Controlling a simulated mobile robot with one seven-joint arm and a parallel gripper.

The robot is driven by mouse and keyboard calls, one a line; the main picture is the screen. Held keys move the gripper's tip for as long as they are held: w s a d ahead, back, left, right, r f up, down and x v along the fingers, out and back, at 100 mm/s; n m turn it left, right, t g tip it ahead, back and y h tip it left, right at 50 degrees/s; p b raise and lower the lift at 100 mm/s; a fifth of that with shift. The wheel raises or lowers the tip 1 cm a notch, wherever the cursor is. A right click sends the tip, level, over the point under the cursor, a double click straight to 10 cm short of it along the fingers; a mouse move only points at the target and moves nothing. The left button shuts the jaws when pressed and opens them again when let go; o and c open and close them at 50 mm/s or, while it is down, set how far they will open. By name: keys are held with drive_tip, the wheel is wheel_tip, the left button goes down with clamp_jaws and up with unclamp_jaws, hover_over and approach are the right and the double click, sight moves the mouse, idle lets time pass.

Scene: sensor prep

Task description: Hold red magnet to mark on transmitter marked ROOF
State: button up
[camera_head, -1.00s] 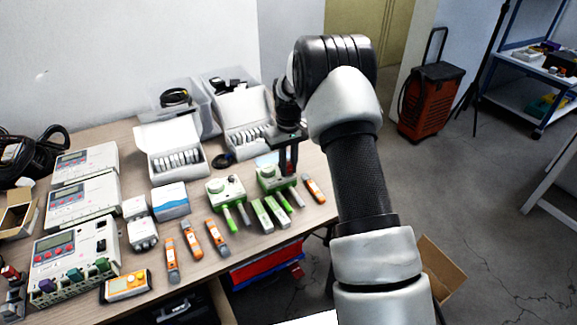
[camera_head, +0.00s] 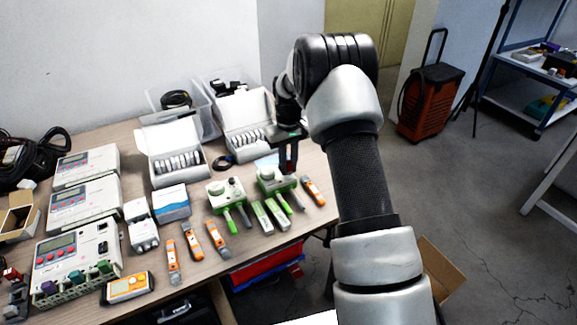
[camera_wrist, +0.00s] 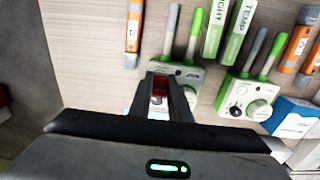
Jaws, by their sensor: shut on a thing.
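My gripper (camera_wrist: 160,88) is shut on a small red magnet (camera_wrist: 159,92), which shows between the fingers in the wrist view. In the head view my gripper (camera_head: 289,168) points down at the back of the right-hand green and white box (camera_head: 277,181), which has two rods. The same box (camera_wrist: 190,77) is partly hidden behind the fingers in the wrist view. I cannot tell whether the magnet touches it. Two green and white sticks (camera_wrist: 215,30) (camera_wrist: 239,32) read LIGHT and TEMP in part. I cannot read ROOF on anything.
A second green box (camera_head: 226,193) stands left of the first. An orange tester (camera_head: 313,191) lies to the right, with several more (camera_head: 191,241) at left. White open boxes (camera_head: 172,160) and a clear bin (camera_head: 185,110) stand behind. The table edge is close in front.

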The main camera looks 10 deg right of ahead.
drive_tip(key=shift+r+p, duration=1.55)
drive_tip(key=shift+r, duration=1.2)
